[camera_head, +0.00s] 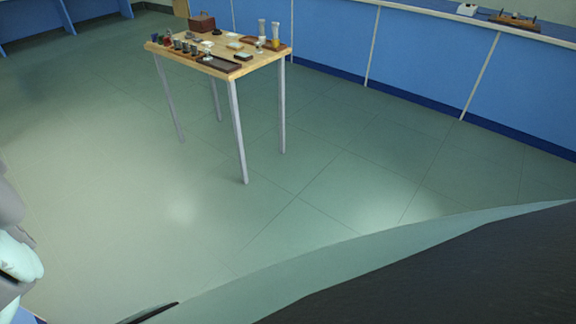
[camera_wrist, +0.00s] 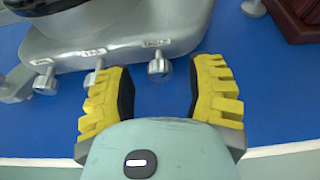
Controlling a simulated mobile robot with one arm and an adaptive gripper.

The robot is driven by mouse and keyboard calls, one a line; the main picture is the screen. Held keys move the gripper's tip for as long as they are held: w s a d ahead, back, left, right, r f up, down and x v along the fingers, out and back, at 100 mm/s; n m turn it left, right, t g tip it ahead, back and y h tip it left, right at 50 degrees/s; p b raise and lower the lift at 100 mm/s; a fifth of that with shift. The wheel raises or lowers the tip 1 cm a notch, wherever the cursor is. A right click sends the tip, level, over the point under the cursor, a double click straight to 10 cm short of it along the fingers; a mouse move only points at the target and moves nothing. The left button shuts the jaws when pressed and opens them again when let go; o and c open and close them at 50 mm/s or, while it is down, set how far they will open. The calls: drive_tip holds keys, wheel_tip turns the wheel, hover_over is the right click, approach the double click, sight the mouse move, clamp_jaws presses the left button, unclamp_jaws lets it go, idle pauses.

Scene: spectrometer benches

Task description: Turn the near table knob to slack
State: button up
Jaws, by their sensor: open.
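In the wrist view, a grey metal instrument base (camera_wrist: 120,35) stands on a blue surface. Several small silver knobs stick out along its near edge: a left one (camera_wrist: 46,82), a middle one (camera_wrist: 94,76) and a right one (camera_wrist: 158,68). Each has a small white label above it, too small to read surely, so I cannot tell which is the near table knob. My gripper (camera_wrist: 161,80) is open, its two yellow ridged fingers apart. The right knob lies between the fingertips with space on both sides. The middle knob is close to the left finger's tip.
A dark red-brown wooden object (camera_wrist: 296,18) stands at the upper right of the wrist view. In the head view, a small wooden table (camera_head: 205,66) holds several items, and a long blue counter (camera_head: 420,55) runs along the back right. The green floor (camera_head: 330,180) between is clear.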

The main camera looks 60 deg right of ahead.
drive_tip(key=shift+o, duration=0.4)
drive_tip(key=shift+a, duration=0.1)
drive_tip(key=shift+f, duration=0.1)
clamp_jaws()
